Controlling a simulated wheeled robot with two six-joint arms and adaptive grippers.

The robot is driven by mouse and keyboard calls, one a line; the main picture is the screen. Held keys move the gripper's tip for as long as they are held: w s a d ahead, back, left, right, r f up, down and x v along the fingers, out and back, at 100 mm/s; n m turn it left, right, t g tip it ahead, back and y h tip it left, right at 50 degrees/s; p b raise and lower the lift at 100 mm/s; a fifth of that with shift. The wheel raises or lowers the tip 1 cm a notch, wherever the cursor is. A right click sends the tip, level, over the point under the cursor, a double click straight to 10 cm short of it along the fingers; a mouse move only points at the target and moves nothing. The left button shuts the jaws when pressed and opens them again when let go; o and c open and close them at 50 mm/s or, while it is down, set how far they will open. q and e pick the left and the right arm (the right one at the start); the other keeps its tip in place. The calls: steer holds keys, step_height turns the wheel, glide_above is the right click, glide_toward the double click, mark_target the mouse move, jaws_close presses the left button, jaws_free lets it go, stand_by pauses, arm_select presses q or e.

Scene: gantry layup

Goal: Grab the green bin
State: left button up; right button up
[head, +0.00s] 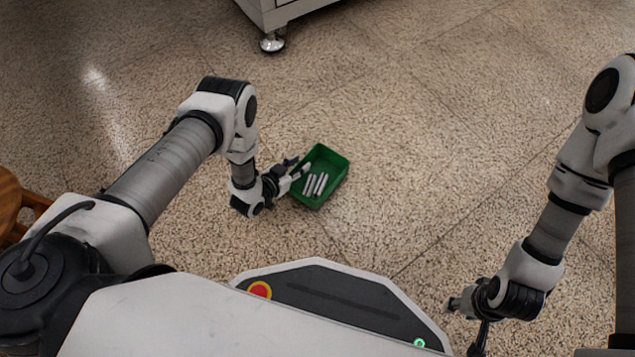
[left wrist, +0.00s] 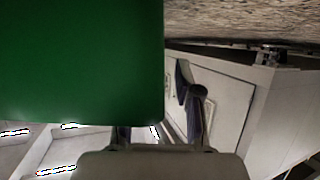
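The green bin (head: 338,163) is an open rectangular box with several light grey bars (head: 315,184) inside. It appears to sit on the speckled floor in front of me. My left gripper (head: 297,167) is at the bin's left side in the head view, with its fingers apart. In the left wrist view the bin's green wall (left wrist: 80,60) fills the upper left and hides part of one finger. The other finger of the left gripper (left wrist: 160,115) stands clear of the wall, with a gap between. My right gripper (head: 455,305) is low at the right, away from the bin; its fingers are too small to read.
A grey cabinet (head: 290,8) on a levelling foot stands at the top of the head view; a pale cabinet (left wrist: 240,90) also shows in the left wrist view. A brown wooden piece (head: 10,205) is at the left edge. The floor around the bin is clear.

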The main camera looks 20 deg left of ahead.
arm_select(q)
steer(key=shift+r, duration=0.1)
jaws_close()
steer(key=shift+r, duration=0.1)
